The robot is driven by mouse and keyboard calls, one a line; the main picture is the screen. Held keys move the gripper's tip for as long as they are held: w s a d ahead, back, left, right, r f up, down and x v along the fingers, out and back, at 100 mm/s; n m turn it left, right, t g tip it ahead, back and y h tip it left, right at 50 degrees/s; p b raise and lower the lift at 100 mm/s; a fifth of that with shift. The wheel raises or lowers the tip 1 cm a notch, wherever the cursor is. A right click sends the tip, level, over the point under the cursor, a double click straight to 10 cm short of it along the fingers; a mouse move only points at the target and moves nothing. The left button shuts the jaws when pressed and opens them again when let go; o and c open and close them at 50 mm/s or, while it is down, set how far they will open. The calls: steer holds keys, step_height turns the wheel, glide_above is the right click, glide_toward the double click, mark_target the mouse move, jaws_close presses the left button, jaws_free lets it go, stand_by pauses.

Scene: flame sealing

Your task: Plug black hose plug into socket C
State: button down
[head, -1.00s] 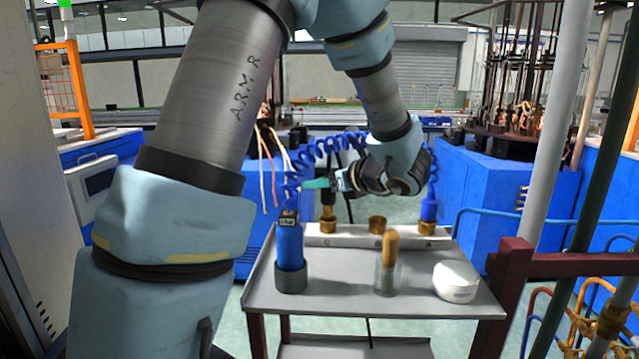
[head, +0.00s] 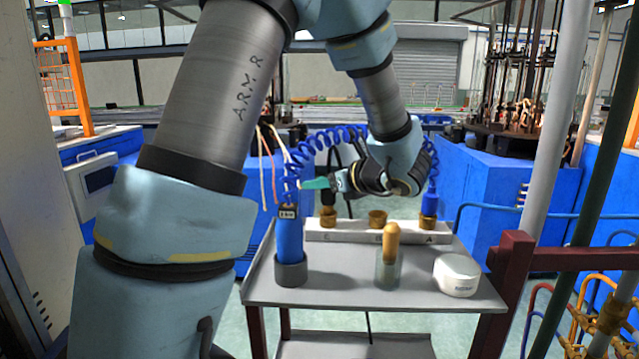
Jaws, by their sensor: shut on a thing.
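A white socket block (head: 354,233) lies on the back of the cart, with brass sockets in a row. Socket C (head: 328,221) is at its left end. The black hose plug (head: 328,198) stands upright directly at socket C; I cannot tell how deep it sits. My gripper (head: 326,183) is at the plug's upper part, shut on it, with a green fingertip pointing left. The middle socket (head: 377,218) is empty. A blue plug (head: 430,203) stands in socket A (head: 428,223) at the right end. My wrist hides part of the black hose.
A blue cylinder (head: 289,238) in a dark holder stands on the cart's left, joined to a coiled blue hose (head: 320,141) arching behind my gripper. A glass jar with a wooden-handled tool (head: 391,240) and a white tub (head: 457,275) stand at the front. The grey cart top (head: 335,292) is otherwise clear.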

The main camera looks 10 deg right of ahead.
steer(key=shift+f+b, duration=0.55)
steer(key=shift+f, duration=0.1)
steer(key=shift+c, duration=1.9)
jaws_free()
steer(key=shift+r, duration=0.15)
step_height(320, 180, up, 9)
steer(key=p, duration=0.7)
